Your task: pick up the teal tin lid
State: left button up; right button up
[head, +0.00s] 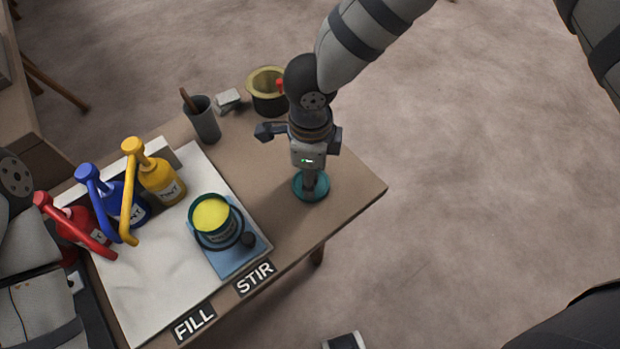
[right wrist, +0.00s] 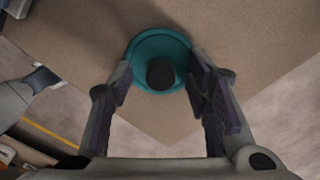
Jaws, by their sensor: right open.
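The teal tin lid (head: 312,194) lies flat on the table near its right corner. In the right wrist view the lid (right wrist: 141,47) is a teal disc with a round dark knob (right wrist: 160,73) in its middle. My right gripper (head: 309,174) points down right over the lid, hiding part of it in the head view. In the right wrist view my right gripper (right wrist: 160,70) is open, with one finger on each side of the knob. I cannot tell whether the fingers touch the lid. My left gripper is not in view.
An open tin of yellow paint (head: 211,214) stands on a blue stirring plate (head: 228,262) left of the lid. Red (head: 75,228), blue (head: 125,205) and yellow (head: 162,181) pump bottles stand further left. A grey cup (head: 203,122) and a yellow-rimmed pot (head: 267,100) stand behind.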

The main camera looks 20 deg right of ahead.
jog(key=c, duration=1)
jog(key=shift+o, duration=0.2)
